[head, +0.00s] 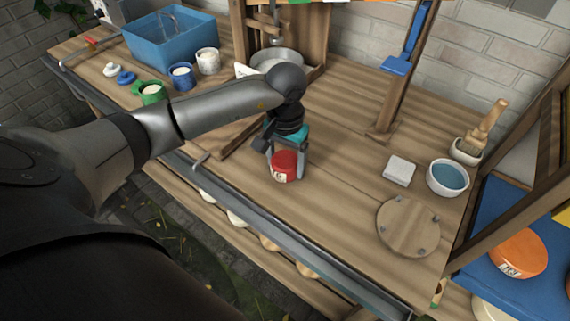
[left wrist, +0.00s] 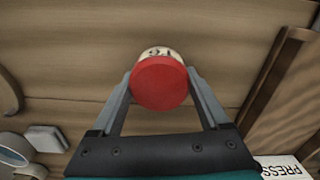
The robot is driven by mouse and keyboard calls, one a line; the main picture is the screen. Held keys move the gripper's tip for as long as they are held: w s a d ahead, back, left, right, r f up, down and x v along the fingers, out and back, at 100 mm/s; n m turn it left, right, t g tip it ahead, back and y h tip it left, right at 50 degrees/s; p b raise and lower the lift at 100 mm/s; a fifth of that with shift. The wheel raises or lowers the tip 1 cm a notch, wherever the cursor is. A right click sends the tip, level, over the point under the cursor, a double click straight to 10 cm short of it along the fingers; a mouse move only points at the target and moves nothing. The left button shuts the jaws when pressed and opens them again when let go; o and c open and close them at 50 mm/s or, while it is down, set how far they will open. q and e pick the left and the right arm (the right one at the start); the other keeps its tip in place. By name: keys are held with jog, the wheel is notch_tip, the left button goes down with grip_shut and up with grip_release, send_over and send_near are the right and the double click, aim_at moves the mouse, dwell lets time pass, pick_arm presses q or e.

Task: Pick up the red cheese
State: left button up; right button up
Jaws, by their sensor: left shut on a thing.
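The red cheese (head: 285,164) is a small round piece with a red top and a pale printed side. It is at the middle of the wooden worktop in the head view. My left gripper (head: 284,172) has its fingers on either side of it and is shut on it. In the left wrist view the red cheese (left wrist: 160,80) sits between the two finger tips (left wrist: 160,88), its red face toward the camera. I cannot tell whether it still touches the worktop. My right gripper is in neither view.
On the worktop (head: 330,215), a round wooden board (head: 408,227), a grey-white block (head: 398,170) and a bowl of blue liquid (head: 447,178) stand to the right. Several cups and a blue basin (head: 172,42) are at the back left. A wooden post (head: 397,75) rises behind. An orange cheese (head: 518,252) lies far right.

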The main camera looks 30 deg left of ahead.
aim_at(287, 158)
pick_arm(q)
jog(key=shift+r, duration=0.1)
notch_tip(287, 158, up, 19)
jog(key=p, duration=0.2)
jog(key=s+d+f, duration=0.1)
jog(key=s+d, duration=0.5)
jog(key=d, duration=0.2)
jog(key=shift+d+f+m, duration=0.15)
jog(key=shift+d+m, duration=0.15)
jog(key=shift+m, duration=0.1)
jog(key=shift+w, duration=0.1)
